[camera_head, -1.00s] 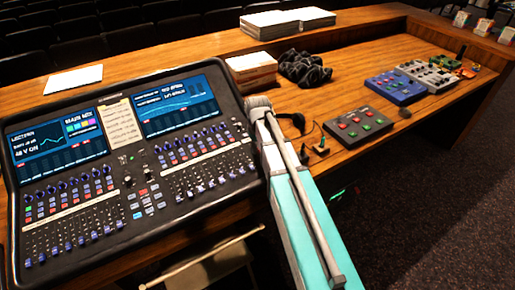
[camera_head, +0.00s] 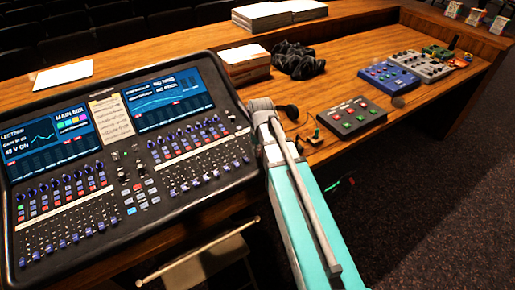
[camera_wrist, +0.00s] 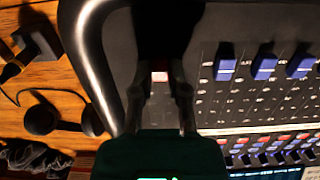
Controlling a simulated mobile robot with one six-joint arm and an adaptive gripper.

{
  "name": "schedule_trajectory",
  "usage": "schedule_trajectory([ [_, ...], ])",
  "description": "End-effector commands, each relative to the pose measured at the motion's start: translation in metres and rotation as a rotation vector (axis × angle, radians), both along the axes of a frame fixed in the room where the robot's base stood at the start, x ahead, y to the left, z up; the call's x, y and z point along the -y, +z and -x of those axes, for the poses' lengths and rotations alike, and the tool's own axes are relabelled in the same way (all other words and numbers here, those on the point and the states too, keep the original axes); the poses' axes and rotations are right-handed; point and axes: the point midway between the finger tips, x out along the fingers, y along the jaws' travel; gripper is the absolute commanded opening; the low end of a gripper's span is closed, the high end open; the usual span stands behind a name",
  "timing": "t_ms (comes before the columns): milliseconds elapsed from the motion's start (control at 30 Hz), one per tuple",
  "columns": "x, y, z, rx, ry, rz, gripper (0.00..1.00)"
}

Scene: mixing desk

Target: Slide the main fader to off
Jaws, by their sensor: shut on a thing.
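The mixing desk (camera_head: 90,97) is a black console with two lit screens, rows of blue knobs and banks of faders. In the wrist view its black panel (camera_wrist: 212,100) shows blue fader caps (camera_wrist: 264,66) at the right. My gripper (camera_wrist: 160,76) is over the panel near its rounded edge, with its two fingers close around a small pale, reddish cap (camera_wrist: 159,77), which looks like the main fader. The fingers hide most of that cap and its slot. In the head view my arm covers the desk's right edge, and the fingertips are hidden.
Beside the desk lie an earpiece with a cable (camera_wrist: 43,119) and a small black plug block (camera_wrist: 38,45). A grey box with red and green buttons (camera_head: 352,116), a blue pedal (camera_head: 390,77) and stacked papers (camera_head: 246,62) stand on the wooden table.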

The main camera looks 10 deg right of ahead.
Motion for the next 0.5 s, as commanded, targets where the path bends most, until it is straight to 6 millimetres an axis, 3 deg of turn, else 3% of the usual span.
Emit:
schedule_trajectory([
  [100,-0.0004,-0.0004,0.0037,-0.009,0.000,0.000,0.00],
  [133,-0.0003,-0.0004,0.0038,-0.009,0.000,0.000,0.26],
  [300,-0.0002,-0.0004,0.0030,-0.007,0.000,0.000,0.56],
  [500,0.0001,-0.0002,0.0022,-0.006,0.000,0.001,0.56],
])
